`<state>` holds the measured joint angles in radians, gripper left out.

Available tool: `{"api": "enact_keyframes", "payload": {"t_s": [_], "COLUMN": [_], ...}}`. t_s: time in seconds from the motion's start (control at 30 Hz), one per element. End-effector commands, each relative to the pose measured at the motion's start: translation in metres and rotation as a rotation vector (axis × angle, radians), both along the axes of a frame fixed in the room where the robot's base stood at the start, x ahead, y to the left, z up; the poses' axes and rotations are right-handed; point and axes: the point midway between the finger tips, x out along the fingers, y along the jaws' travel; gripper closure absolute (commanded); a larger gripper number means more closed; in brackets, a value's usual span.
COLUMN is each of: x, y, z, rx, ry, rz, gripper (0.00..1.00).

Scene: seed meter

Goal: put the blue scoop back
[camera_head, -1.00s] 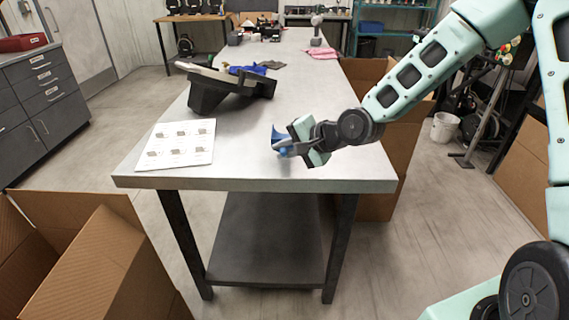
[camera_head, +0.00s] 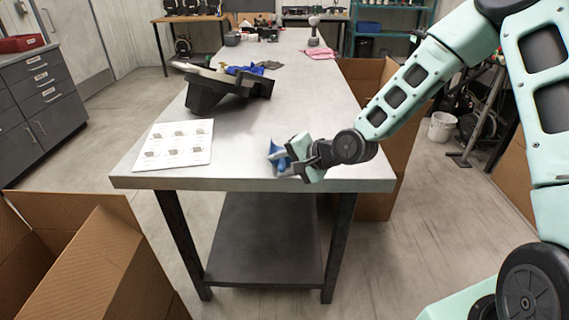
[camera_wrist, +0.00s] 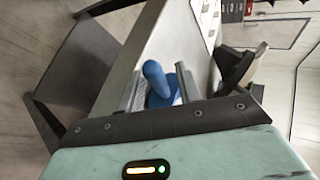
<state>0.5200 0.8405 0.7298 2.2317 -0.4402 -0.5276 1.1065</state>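The blue scoop (camera_head: 277,157) is at my gripper (camera_head: 288,158), over the near right part of the tabletop. In the wrist view, the blue scoop's rounded handle (camera_wrist: 157,84) sits between the two grey fingers of my gripper (camera_wrist: 160,92), which are closed on its sides. The rest of the scoop is largely hidden behind the handle there. The scoop is low over the table; whether it touches the surface is hard to tell.
A grey table (camera_head: 255,130) carries a white picture sheet (camera_head: 175,144) at left and a dark angled unit (camera_head: 215,88) with a blue item (camera_head: 245,70) behind. A pink cloth (camera_head: 319,53) lies farther back. Cardboard boxes (camera_head: 85,250) stand beside the table. The table's middle is clear.

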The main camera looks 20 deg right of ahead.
Motion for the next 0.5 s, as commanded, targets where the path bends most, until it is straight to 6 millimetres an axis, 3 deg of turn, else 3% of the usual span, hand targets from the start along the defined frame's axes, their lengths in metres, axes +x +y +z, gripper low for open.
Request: {"api": "enact_keyframes", "payload": {"t_s": [0.17,0.5], "x": [-0.007,-0.047], "y": [-0.008,-0.046], "z": [0.008,0.044], "rx": [0.0,0.0], "ry": [0.0,0.0], "rz": [-0.002,-0.006], "gripper": [0.65,0.65]}}
